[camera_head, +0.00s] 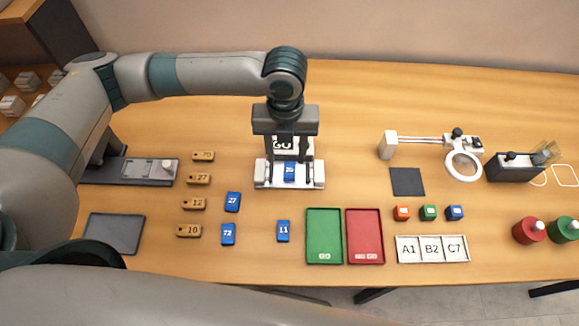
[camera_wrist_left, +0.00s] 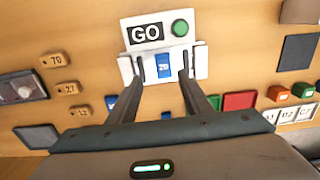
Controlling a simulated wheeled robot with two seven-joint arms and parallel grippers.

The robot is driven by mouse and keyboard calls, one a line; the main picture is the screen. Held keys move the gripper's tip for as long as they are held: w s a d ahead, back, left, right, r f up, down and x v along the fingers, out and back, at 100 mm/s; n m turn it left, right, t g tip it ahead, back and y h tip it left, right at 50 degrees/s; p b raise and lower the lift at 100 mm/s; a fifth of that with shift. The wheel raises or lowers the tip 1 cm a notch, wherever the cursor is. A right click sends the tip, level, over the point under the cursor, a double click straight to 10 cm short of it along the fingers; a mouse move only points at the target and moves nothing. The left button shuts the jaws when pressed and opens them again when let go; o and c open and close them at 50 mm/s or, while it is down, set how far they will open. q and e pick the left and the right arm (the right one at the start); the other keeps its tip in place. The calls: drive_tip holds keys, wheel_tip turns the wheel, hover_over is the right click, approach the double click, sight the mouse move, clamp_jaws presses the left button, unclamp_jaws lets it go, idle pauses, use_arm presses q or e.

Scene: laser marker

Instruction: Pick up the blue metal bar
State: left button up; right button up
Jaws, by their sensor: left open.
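A blue metal bar (camera_head: 289,172) marked 70 lies in the white fixture (camera_head: 262,174) of the GO station. The bar also shows in the left wrist view (camera_wrist_left: 163,66), its number small and blurred there. My left gripper (camera_head: 289,160) points down over the fixture, open. In the left wrist view its fingertips (camera_wrist_left: 161,74) stand on either side of the bar, with gaps visible; I cannot tell their exact height above it. Other blue bars marked 27 (camera_head: 233,202), 72 (camera_head: 228,234) and 11 (camera_head: 283,231) lie on the table. My right gripper is not in view.
The GO sign (camera_wrist_left: 148,34) and green button (camera_wrist_left: 180,28) sit behind the bar. Brass tags (camera_head: 194,204) lie left. A green tray (camera_head: 324,215) and red tray (camera_head: 365,215) lie front right. Small cubes (camera_head: 428,213) and a ring magnifier (camera_head: 463,165) stand farther right.

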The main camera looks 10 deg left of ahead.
sight(290, 168)
use_arm(q)
drive_tip(key=shift+f, duration=0.55)
drive_tip(key=shift+w+d+f+p, duration=0.1)
drive_tip(key=shift+f+p, duration=0.3)
drive_tip(key=shift+p, duration=0.05)
drive_tip(key=f, duration=0.1)
drive_tip(key=f+p, duration=0.1)
drive_tip(key=f, duration=0.2)
drive_tip(key=shift+w+d+p, duration=0.2)
drive_tip(key=shift+w+p, duration=0.1)
drive_tip(key=shift+p, duration=0.1)
drive_tip(key=shift+f, duration=0.2)
clamp_jaws()
